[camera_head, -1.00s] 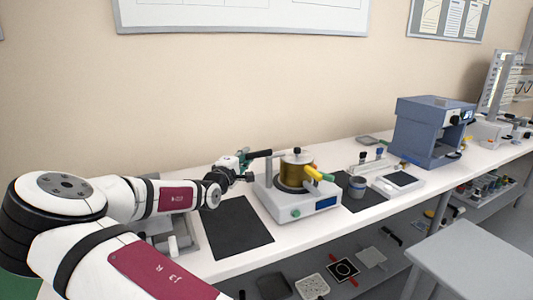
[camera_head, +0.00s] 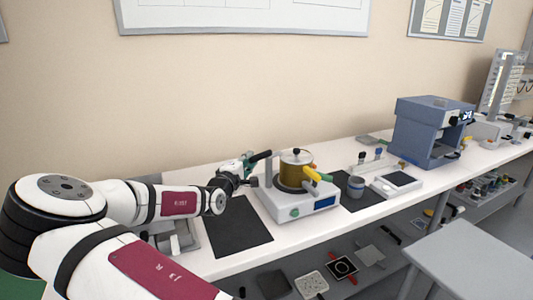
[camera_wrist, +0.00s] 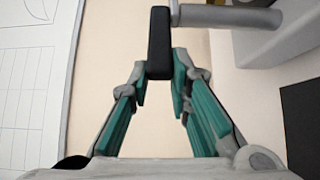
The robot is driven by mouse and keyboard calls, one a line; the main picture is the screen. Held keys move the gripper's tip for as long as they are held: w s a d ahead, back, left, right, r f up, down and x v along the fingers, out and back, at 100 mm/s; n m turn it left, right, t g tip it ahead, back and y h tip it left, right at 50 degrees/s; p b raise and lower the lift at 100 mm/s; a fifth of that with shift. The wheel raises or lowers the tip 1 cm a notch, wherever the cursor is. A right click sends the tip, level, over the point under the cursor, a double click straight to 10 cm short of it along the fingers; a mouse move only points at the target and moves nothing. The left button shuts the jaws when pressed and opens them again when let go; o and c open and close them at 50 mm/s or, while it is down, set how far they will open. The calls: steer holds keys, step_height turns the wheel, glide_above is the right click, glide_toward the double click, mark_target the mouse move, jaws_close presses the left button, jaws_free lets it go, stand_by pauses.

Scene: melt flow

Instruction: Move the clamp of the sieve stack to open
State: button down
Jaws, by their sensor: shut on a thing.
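The sieve stack is a gold-brown drum (camera_head: 291,174) with a pale lid, standing on a white machine (camera_head: 300,205) with a small display and a green knob. A black clamp handle (camera_head: 261,156) sticks out at its upper left and tilts up to the right. In the wrist view the black handle (camera_wrist: 159,40) joins a grey rod (camera_wrist: 225,16). My gripper (camera_head: 247,166) is at the handle's left end. In the wrist view my gripper's teal-padded fingers (camera_wrist: 160,75) are shut on the handle's lower end. The clamp's far end is hidden.
A dark mat (camera_head: 237,227) lies left of the machine. A grey cup (camera_head: 356,187) and a blue-grey instrument (camera_head: 430,130) stand to the right. The wall is close behind the bench.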

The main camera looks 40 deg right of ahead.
steer(key=shift+s+d+p, duration=0.15)
steer(key=shift+s+p, duration=0.15)
steer(key=shift+s, duration=0.25)
steer(key=shift+s+d+p, duration=0.15)
steer(key=shift+s+p, duration=0.1)
steer(key=shift+s, duration=0.3)
steer(key=shift+s+d+f+p, duration=0.1)
steer(key=shift+s+d+p, duration=0.2)
steer(key=shift+s, duration=0.25)
steer(key=shift+s+d+p, duration=0.15)
steer(key=shift+s+p, duration=0.25)
steer(key=shift+s, duration=0.1)
steer(key=shift+s+d+p, duration=0.65)
steer(key=shift+s+d, duration=0.05)
steer(key=shift+s, duration=0.2)
steer(key=shift+d, duration=0.1)
